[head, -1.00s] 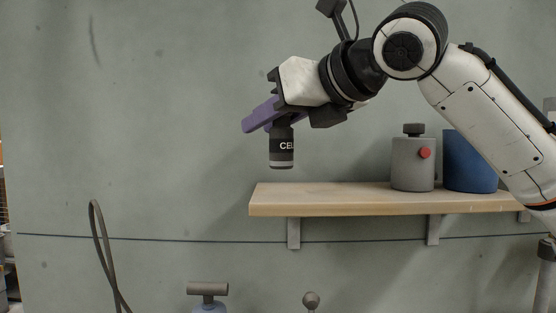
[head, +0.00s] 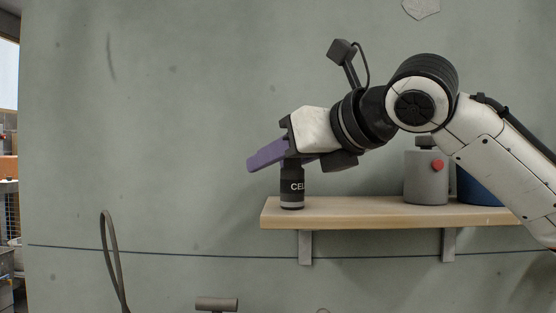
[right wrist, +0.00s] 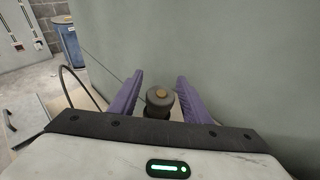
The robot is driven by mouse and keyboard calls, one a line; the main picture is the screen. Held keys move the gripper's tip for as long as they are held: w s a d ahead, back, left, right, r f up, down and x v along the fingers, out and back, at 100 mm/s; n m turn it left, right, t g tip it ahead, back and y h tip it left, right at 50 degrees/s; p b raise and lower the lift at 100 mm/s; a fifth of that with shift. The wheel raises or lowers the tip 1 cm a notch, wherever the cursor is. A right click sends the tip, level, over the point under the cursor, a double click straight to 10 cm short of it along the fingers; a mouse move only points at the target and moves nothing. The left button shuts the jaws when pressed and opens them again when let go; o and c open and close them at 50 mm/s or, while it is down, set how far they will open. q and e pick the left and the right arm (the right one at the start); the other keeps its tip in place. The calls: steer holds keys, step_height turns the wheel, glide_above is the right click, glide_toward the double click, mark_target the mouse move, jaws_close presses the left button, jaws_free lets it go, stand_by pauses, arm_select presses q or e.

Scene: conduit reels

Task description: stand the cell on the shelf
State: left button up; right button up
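The cell (head: 292,188) is a dark cylinder with white lettering and a grey band near its base. It stands upright on the wooden shelf (head: 370,213), near the shelf's left end. My right gripper (head: 268,155), with purple fingers, is at the cell's top. In the right wrist view the cell's round top (right wrist: 159,98) sits between the two fingers (right wrist: 160,92), with a gap showing on each side, so the gripper looks open around it. My left gripper is not in view.
A grey canister (head: 426,178) with a red knob and a blue container (head: 476,188) stand to the right on the shelf, partly behind my right arm. A cable loop (head: 108,250) rises at lower left. The shelf between cell and canister is clear.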

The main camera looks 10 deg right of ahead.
steer(key=shift+s+r, duration=0.1)
steer(key=shift+r, duration=0.1)
steer(key=p+v, duration=0.1)
steer(key=v, duration=1)
steer(key=shift+s+d, duration=0.2)
steer(key=shift+s, duration=0.15)
